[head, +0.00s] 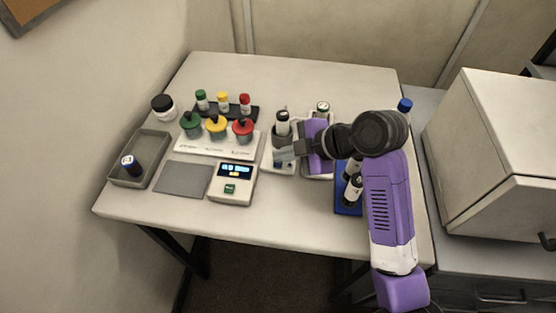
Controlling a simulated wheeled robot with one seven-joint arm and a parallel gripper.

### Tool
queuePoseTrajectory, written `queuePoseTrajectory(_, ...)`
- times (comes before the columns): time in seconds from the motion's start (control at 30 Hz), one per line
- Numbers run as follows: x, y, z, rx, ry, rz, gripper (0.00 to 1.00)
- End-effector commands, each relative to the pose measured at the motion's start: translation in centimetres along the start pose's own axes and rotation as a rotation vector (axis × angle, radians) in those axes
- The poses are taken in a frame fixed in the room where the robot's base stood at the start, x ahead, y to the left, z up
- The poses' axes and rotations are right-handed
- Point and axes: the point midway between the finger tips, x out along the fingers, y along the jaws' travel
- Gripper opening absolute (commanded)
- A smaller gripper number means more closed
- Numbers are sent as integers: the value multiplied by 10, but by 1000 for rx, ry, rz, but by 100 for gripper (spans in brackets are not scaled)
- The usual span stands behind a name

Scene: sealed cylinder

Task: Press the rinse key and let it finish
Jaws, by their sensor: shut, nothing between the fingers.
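My gripper (280,155) is shut and empty, with its fingertips low over the front of a small white-and-grey station (283,170) right of the table's middle. A dark-capped cylinder (283,123) stands upright in this station's grey holder. A small dark blue mark shows on the station just below my fingertips; I cannot tell whether it is the rinse key or whether my fingers touch it. Left of it, a beige box (245,192) has a lit blue display (236,170) and a green key (230,189). The display text and key labels are too small to read.
Pots with green, yellow and red lids (215,125) stand on a white base, with matching vials behind. A grey tray (153,142) holds a dark blue vial. A blue rack (340,206) sits under my arm. A large white cabinet (490,150) stands at right.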

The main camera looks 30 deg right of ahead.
Motion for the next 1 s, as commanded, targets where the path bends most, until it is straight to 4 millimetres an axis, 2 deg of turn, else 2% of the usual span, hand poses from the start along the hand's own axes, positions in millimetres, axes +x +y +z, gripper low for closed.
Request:
queuePoseTrajectory(0.07, 0, -4, 3, 18, -5, -15, 0)
queuePoseTrajectory(0.53, -31, 22, -22, 6, -1, -7, 0)
queuePoseTrajectory(1.0, -32, 23, -24, 3, 0, -5, 0)
